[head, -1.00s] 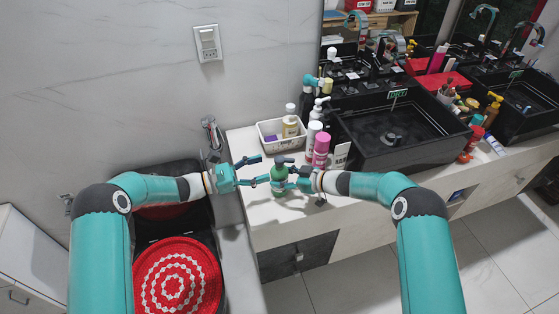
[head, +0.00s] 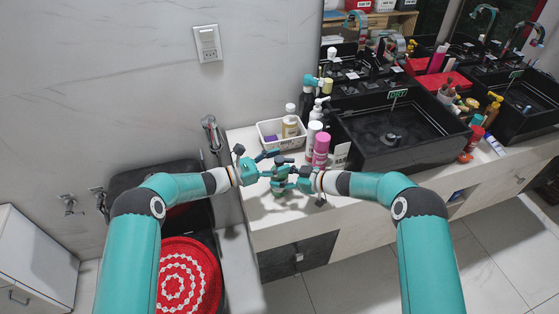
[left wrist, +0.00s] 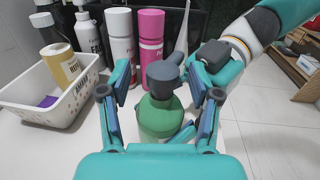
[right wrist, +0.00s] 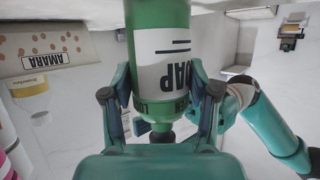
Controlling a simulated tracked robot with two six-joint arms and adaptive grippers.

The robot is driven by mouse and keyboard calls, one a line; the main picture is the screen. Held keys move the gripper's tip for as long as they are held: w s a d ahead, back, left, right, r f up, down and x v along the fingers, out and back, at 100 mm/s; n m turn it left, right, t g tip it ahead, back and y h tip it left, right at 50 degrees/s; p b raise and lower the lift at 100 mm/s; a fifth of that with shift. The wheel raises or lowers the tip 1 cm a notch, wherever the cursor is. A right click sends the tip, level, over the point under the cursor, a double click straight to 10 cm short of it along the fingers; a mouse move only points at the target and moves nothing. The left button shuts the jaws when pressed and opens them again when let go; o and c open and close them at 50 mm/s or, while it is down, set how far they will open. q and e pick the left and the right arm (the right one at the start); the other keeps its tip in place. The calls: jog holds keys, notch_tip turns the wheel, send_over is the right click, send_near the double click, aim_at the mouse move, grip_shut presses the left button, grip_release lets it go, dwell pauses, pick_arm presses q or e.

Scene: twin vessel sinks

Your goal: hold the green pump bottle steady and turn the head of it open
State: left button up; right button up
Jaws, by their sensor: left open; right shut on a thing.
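The green pump bottle (head: 280,190) stands upright near the counter's front left. Its dark pump head (left wrist: 166,74) shows in the left wrist view above the green shoulder (left wrist: 158,116). My right gripper (head: 288,178) is shut on the bottle's body. In the right wrist view the white-labelled bottle (right wrist: 158,50) appears upside down, with fingers on both sides. My left gripper (left wrist: 160,98) is open, its fingers either side of the bottle's top and apart from the head. In the head view the grippers partly hide the bottle.
A white basket (head: 269,139) with bottles stands behind. A white bottle (left wrist: 119,40) and a pink bottle (left wrist: 151,38) stand close behind the pump bottle. A black vessel sink (head: 400,155) is to the right. The counter's front left is mostly clear.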

pick_arm(q)
jog(key=shift+w+d, duration=0.15)
jog(key=shift+d, duration=0.2)
jog(key=shift+a, duration=0.1)
grip_shut()
jog(key=shift+w+a, duration=0.15)
dwell(0.9)
jog(key=shift+c, duration=1.5)
grip_release()
jog(key=shift+o, duration=1.4)
